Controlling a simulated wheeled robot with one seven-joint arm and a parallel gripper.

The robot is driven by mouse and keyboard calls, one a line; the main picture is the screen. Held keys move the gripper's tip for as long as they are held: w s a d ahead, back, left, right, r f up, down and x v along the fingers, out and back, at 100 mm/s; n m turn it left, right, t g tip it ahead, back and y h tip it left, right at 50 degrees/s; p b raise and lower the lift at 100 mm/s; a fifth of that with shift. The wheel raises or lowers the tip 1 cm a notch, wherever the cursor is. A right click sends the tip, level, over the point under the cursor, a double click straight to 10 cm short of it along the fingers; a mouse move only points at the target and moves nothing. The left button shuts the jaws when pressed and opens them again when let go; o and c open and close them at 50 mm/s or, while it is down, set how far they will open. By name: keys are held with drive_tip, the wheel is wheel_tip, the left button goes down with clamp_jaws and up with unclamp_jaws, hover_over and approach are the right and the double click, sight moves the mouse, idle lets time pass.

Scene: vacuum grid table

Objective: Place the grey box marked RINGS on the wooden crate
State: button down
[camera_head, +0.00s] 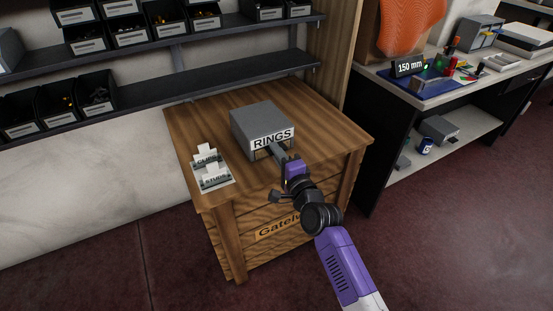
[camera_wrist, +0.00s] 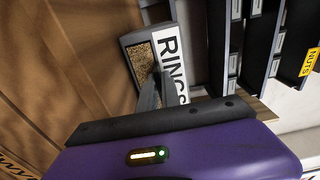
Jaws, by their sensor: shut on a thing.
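The grey box marked RINGS (camera_head: 258,122) is at the top of the wooden crate (camera_head: 200,115), near the middle of its top. Its white RINGS label faces my arm. I cannot tell whether its underside touches the wood. My gripper (camera_head: 284,158) is at the label side of the box, shut on it. In the wrist view the fingers of my gripper (camera_wrist: 157,90) meet the front of the box beside the label (camera_wrist: 171,68). Part of the box front is hidden behind the fingers.
Small card holders marked CLIPS (camera_head: 206,160) and STUDS (camera_head: 215,179) stand left of the box on the crate. Shelves with black bins (camera_head: 97,95) run along the wall behind. A workbench (camera_head: 425,97) stands at the right. The crate top is bare right of the box.

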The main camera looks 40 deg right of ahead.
drive_tip(key=shift+f, duration=0.1)
drive_tip(key=shift+f, duration=0.15)
drive_tip(key=c, duration=1.6)
unclamp_jaws()
drive_tip(key=shift+f, duration=0.1)
drive_tip(key=shift+o, duration=0.2)
drive_tip(key=shift+s, duration=0.15)
drive_tip(key=v, duration=1.1)
drive_tip(key=shift+s+a, duration=0.15)
drive_tip(key=shift+s, duration=0.2)
